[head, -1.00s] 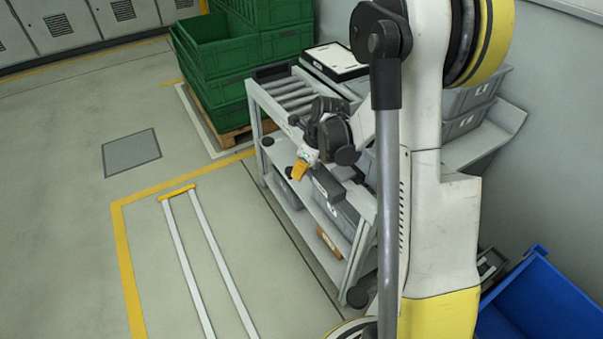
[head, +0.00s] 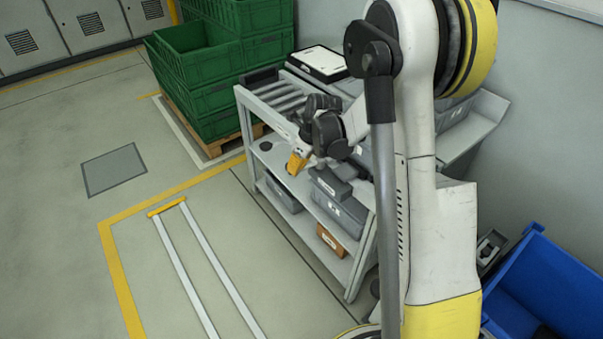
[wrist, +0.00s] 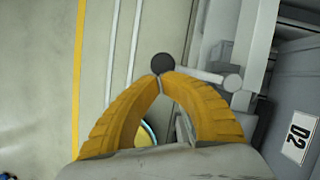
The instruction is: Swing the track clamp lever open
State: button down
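The track clamp lever shows in the wrist view as a pale rod (wrist: 202,75) with a black ball knob (wrist: 162,63) at its left end. Its right end meets a round grey pivot (wrist: 233,83) beside the trolley frame. My gripper (wrist: 159,78) has yellow fingers that curve together, tips almost meeting just below the knob. I cannot tell whether they touch it, and nothing clearly sits between them. In the head view my gripper (head: 296,164) is at the near side of the grey trolley (head: 352,270), below its roller top; the lever is not clear there.
Green crates (head: 213,72) are stacked on a pallet behind the trolley. Grey boxes (head: 340,207) lie on its lower shelf; one box in the wrist view is labelled D2 (wrist: 297,135). A blue bin (head: 560,275) stands at right. The marked floor at left is clear.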

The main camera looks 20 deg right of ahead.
jog(key=shift+w+a, duration=0.2)
jog(key=shift+w, duration=0.9)
jog(key=shift+w+a, duration=0.15)
jog(key=shift+w, duration=0.95)
